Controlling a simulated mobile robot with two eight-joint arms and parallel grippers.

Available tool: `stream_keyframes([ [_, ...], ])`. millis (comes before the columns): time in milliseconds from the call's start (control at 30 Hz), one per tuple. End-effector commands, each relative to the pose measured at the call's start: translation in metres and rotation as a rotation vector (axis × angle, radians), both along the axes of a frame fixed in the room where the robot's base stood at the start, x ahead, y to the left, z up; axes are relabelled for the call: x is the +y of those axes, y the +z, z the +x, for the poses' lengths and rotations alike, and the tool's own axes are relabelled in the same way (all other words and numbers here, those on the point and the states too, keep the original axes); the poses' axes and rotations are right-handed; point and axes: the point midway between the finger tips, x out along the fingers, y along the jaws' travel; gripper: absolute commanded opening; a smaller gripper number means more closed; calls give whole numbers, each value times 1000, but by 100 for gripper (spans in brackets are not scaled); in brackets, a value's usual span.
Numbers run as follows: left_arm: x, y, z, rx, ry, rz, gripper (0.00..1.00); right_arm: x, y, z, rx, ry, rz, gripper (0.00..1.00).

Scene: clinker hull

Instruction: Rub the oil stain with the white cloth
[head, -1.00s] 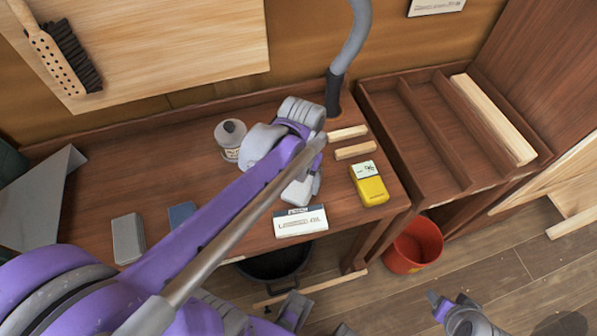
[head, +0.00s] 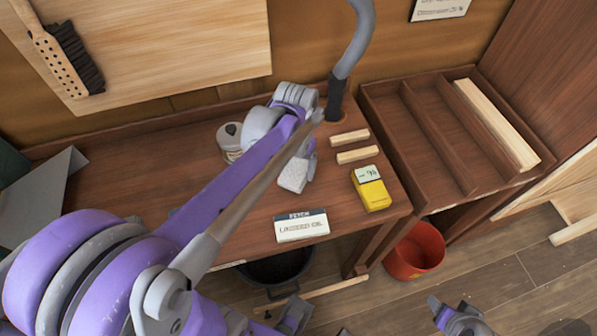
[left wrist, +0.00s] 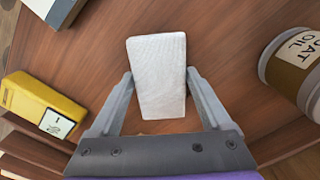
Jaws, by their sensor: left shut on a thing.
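The white cloth (head: 293,175), a pale folded pad, is in my left gripper (head: 306,168) over the middle of the bench top. In the left wrist view the cloth (left wrist: 158,75) lies between the two fingers of my left gripper (left wrist: 158,88), which is shut on it. I cannot tell whether the cloth touches the wood. No oil stain shows clearly on the bench; the cloth and arm hide part of the top. What seems to be my right gripper (head: 457,316) is low at the right, away from the bench; its jaws are unclear.
An oil jar (head: 230,140) stands left of the cloth. A white label card (head: 301,226), a yellow box (head: 371,190) and two wood strips (head: 353,146) lie to the right. A hose (head: 345,65) rises at the back. A red bucket (head: 415,250) stands on the floor.

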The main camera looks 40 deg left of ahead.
Motion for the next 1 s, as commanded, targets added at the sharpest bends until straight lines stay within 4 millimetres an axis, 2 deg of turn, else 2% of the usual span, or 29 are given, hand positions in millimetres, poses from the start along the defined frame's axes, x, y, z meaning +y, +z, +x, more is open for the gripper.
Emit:
stream_keyframes([
  [733,40,-2,32,0,2,0,37,0,-4,-1,2,0,0,60],
  [1000,43,-3,34,-1,1,1,37,0,-5,-1,2,0,0,60],
])
